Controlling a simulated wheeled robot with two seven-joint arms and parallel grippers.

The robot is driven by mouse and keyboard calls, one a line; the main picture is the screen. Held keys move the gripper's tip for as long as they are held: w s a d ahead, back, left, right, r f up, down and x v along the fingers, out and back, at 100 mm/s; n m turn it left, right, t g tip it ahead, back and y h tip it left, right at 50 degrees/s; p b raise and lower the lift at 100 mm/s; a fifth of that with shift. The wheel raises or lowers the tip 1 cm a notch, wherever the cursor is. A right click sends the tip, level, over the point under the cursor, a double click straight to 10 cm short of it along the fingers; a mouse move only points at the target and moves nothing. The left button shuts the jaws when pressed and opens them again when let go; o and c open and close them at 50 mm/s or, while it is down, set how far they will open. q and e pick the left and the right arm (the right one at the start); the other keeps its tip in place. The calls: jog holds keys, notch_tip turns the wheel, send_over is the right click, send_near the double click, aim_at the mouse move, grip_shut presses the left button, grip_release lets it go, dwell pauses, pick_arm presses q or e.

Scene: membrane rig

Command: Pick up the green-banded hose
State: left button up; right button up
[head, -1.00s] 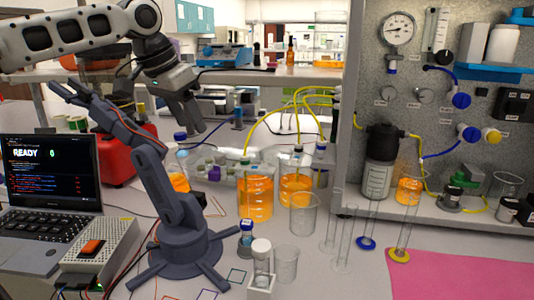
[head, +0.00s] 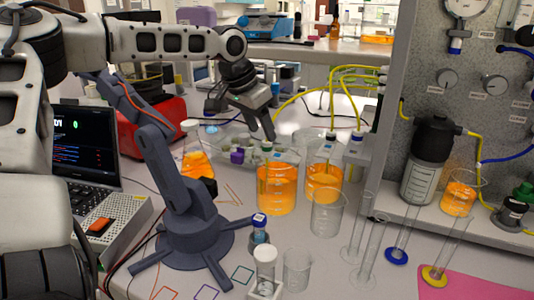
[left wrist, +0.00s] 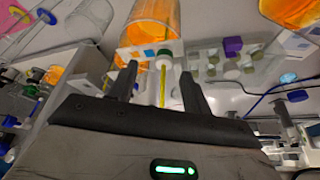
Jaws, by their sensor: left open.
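In the head view my left gripper (head: 254,128) hangs over the workbench, just above and behind the orange-filled beaker (head: 277,188). Yellow hoses (head: 345,90) arch from the orange beakers to the right. The green band is not clear in the head view. My right gripper is not in view.
A small dark-blue desktop arm (head: 170,180) stands on the bench at left, near a laptop (head: 82,148). A second orange beaker (head: 323,180), an empty beaker (head: 327,212) and glass cylinders (head: 370,250) stand close by. A panel (head: 480,110) rises at right.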

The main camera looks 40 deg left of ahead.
aim_at(265, 142)
pick_arm(q)
jog(key=x, duration=0.5)
jog(key=shift+w+a+f+p, duration=0.1)
jog(key=shift+w+a+p, duration=0.05)
jog(key=shift+a+p, duration=0.25)
grip_shut()
